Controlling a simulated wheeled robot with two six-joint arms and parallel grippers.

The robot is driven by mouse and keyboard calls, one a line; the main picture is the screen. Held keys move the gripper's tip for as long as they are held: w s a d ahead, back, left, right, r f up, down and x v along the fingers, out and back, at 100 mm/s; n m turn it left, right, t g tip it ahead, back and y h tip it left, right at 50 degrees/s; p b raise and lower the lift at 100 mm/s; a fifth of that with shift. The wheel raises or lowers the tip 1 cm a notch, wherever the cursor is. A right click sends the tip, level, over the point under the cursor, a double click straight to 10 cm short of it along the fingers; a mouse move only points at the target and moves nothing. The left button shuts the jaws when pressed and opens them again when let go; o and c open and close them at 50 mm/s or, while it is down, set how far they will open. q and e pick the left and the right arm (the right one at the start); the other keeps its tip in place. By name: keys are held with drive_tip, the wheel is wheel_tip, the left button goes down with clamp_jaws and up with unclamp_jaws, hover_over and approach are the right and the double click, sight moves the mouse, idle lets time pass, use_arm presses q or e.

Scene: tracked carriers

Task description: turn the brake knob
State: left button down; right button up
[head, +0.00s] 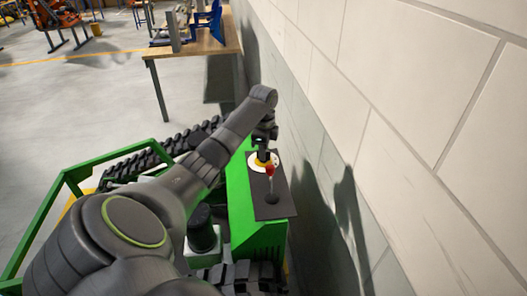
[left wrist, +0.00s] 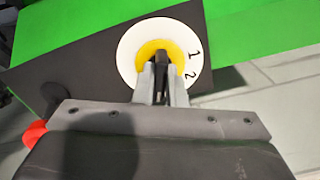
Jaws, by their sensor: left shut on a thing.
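The brake knob (left wrist: 161,60) is a dark grip at the middle of a yellow disc on a white round dial (left wrist: 128,50) marked 1 and 2. The dial also shows in the head view (head: 254,165), partly hidden by my gripper. My left gripper (left wrist: 163,72) is shut on the knob, its two fingers on either side of it. In the head view my left gripper (head: 264,152) points down at the dial. My right gripper is in neither view.
The dial sits on a dark panel (head: 264,210) on a green tracked carrier (head: 238,205). A red-tipped lever (head: 270,171) stands close beside the dial. A block wall (head: 430,130) rises close on the right. A wooden table (head: 180,50) stands behind.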

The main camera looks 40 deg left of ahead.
use_arm(q)
drive_tip(key=shift+r+m+p, duration=0.1)
drive_tip(key=shift+m+p, duration=0.2)
drive_tip(key=shift+m, duration=0.5)
drive_tip(key=c, duration=1.5)
unclamp_jaws()
